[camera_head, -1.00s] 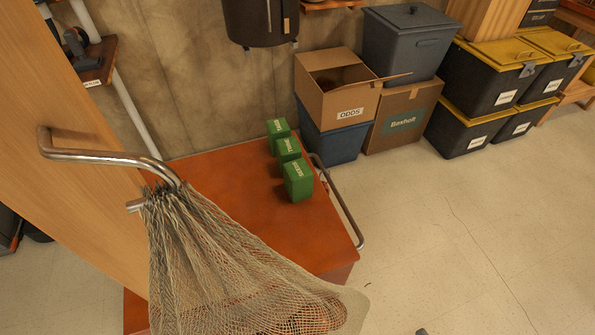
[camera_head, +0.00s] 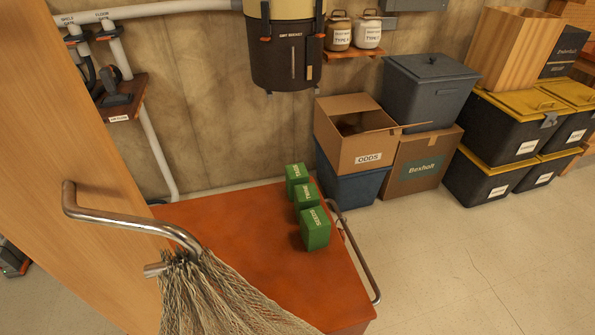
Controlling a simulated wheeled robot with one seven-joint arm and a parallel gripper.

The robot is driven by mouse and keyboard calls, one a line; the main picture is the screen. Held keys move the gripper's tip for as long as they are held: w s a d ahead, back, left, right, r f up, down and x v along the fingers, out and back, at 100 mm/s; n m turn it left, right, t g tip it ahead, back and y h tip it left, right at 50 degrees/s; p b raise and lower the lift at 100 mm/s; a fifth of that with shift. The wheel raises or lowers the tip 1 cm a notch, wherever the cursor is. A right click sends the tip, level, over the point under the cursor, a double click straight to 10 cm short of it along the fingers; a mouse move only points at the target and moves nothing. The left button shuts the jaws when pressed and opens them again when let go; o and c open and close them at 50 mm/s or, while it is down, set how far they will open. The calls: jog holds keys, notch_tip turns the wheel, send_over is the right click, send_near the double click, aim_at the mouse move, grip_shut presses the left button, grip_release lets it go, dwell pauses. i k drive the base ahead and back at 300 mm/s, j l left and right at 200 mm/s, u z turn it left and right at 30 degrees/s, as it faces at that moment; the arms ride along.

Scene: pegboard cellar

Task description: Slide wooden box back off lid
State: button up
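The wooden box (camera_head: 512,52) is pale, striped wood and stands upright at the upper right. It appears to rest on the back part of a yellow lid (camera_head: 520,104). The lid closes a black bin (camera_head: 494,130), and its front part is bare. The box's exact contact with the lid is partly hidden by the grey-blue bin (camera_head: 428,98) in front at left. My gripper is not in view.
An open cardboard box (camera_head: 352,146) marked ODDS and a Boxholt carton (camera_head: 421,180) stand left of the black bins. An orange cabinet (camera_head: 245,240) holds green boxes (camera_head: 315,230). A net bag (camera_head: 215,300) hangs at near left. Floor at right is clear.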

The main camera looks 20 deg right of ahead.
aim_at(511, 46)
jog(key=z, duration=1.35)
jog(key=i+l+z, duration=0.3)
jog(key=i, duration=0.35)
jog(key=i+z, duration=0.3)
jog(key=i, duration=1.05)
jog(key=i+l+u, duration=0.1)
jog(key=i, duration=0.55)
jog(key=i+l, duration=0.15)
jog(key=i, duration=0.5)
jog(key=i+l+u, duration=0.15)
jog(key=i+u, duration=0.2)
jog(key=i, duration=0.15)
jog(key=i+l+u, duration=0.35)
jog(key=i, duration=0.15)
jog(key=j, duration=0.1)
